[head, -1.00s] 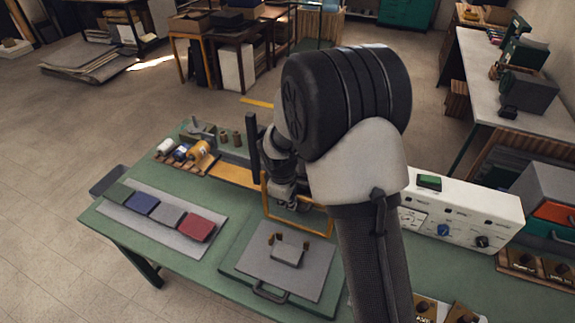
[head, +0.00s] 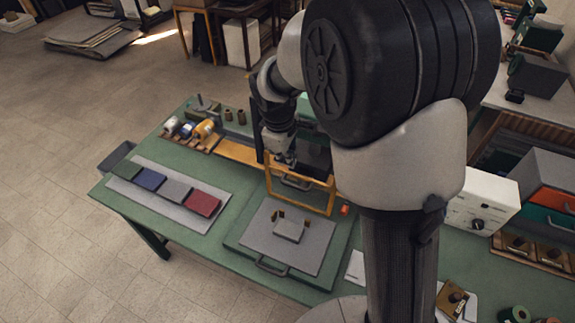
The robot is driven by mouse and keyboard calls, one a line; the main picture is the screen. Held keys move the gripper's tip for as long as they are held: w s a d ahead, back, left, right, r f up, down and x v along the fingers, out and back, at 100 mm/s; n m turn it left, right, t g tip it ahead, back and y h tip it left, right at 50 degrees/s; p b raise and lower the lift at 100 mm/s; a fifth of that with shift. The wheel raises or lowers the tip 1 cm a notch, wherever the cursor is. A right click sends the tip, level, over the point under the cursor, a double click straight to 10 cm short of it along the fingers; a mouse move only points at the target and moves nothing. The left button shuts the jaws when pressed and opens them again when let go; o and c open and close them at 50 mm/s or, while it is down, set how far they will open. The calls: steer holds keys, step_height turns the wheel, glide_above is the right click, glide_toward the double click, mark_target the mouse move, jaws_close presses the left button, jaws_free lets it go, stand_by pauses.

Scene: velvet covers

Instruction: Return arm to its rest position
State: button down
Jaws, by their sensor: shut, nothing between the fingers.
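My arm rises on the right side of the head view and bends over the green worktable (head: 225,240). My gripper (head: 287,157) hangs at the end of the arm, above the back part of the table, near a yellow frame (head: 300,207). It is small and partly dark in the picture, and it holds nothing. A large part of the table's right side is hidden behind my arm.
A grey plate with a handle (head: 262,240) carries a small grey block (head: 289,229). Green, blue, grey and red covers lie on a grey board (head: 170,211) at left. Spools stand in a wooden rack (head: 197,141). A white control box (head: 483,205) stands at right.

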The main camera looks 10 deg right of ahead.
steer(key=shift+s+a+r, duration=0.1)
steer(key=shift+r, duration=0.3)
steer(key=s+d+r+m+t+b, duration=0.25)
steer(key=s+m+b, duration=0.25)
steer(key=s+b, duration=0.65)
steer(key=s+f+m+b, duration=0.3)
steer(key=s, duration=0.4)
steer(key=s+f+m+y+b, duration=0.1)
steer(key=s+f+m+b, duration=0.1)
steer(key=s, duration=0.6)
steer(key=shift+s+d+f+m+b, duration=0.15)
steer(key=shift+d+f+m+b, duration=0.3)
steer(key=shift+f, duration=0.35)
